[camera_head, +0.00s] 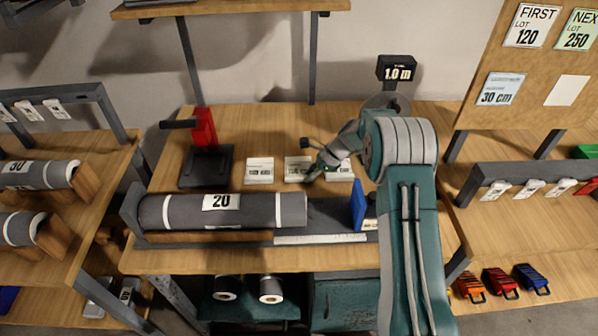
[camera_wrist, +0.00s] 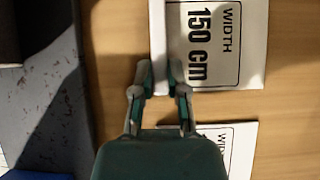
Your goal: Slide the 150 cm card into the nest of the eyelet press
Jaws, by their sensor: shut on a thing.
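The 150 cm card (camera_wrist: 215,45) is a white block with a black-framed "WIDTH 150 cm" label. In the head view it appears to be the middle card (camera_head: 294,166) of a row on the bench. My gripper (camera_wrist: 164,78) is shut on the edge of this card in the wrist view. In the head view my gripper (camera_head: 311,176) is at the card's front right, low over the bench. The eyelet press (camera_head: 206,160), with a black base and red upright, stands to the left at the back. Its nest cannot be made out.
A white card (camera_head: 259,171) lies left of the held one, another (camera_head: 341,172) right of it, partly behind my arm. A grey roll marked 20 (camera_head: 221,210) lies in front beside a blue stop (camera_head: 358,206). Bare wood shows between the press and the cards.

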